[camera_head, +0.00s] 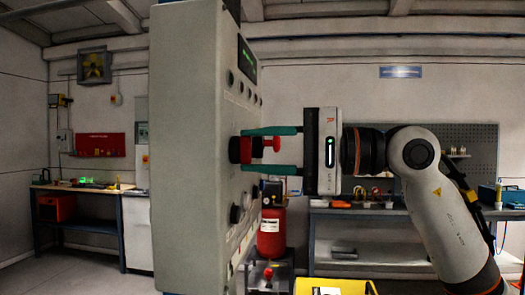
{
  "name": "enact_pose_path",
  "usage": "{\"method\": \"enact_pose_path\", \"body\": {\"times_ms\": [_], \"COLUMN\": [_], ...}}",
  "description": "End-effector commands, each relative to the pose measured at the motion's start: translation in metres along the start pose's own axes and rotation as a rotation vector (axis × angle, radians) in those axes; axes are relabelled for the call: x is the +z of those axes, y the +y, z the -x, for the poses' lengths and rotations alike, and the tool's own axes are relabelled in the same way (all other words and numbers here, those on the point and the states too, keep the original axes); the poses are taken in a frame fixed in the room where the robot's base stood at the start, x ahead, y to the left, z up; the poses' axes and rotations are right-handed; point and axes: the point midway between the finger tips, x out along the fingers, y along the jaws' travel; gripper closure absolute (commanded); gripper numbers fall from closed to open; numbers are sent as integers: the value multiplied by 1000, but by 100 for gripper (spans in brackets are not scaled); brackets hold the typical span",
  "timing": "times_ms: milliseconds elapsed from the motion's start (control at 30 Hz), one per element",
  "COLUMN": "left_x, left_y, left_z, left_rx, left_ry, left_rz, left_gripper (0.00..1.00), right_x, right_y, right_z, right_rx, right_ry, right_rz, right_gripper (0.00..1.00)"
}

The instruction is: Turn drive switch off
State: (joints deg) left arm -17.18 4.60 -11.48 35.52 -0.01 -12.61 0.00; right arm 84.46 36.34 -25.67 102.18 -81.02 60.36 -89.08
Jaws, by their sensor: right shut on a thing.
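A tall grey control cabinet (187,150) stands left of centre, its panel face seen at a steep angle. A red and black switch (244,150), which looks like the drive switch, sticks out from the panel at mid height. My right gripper (249,149) comes in from the right with its green fingers level, one above and one below the switch. It is shut on the switch. The fingertips reach close to the panel and partly cover the switch. Its on or off marking cannot be read from here. My left gripper is not in view.
The panel also has a display (247,60), several small buttons and a dark knob (236,214) below the switch. A red tank (270,233) and a yellow bin (335,286) stand below. Workbenches line the back left and right.

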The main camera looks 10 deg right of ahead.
Motion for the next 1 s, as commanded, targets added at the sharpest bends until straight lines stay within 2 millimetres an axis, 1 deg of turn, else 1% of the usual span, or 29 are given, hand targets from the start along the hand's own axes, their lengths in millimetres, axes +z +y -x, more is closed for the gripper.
{"method": "enact_pose_path", "body": {"times_ms": [133,167,200,267,300,567,667,767,1000], "left_x": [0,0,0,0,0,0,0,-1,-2], "left_y": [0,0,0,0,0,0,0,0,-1], "left_z": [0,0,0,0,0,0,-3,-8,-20], "left_rx": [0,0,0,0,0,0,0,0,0], "left_ry": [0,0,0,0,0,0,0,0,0], "left_rz": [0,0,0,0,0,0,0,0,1], "left_gripper": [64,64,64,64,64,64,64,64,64], "right_x": [0,0,0,0,0,0,0,1,1], "right_y": [-1,-1,-1,-1,-1,-1,-1,-2,-3], "right_z": [0,0,0,0,0,1,7,22,74], "right_rx": [-3,-2,-2,-2,-2,-1,0,0,0], "right_ry": [0,0,0,0,0,0,-1,-4,-4], "right_rz": [3,2,2,2,1,0,-1,-1,-1], "right_gripper": [86,60,54,44,42,42,42,42,42]}}
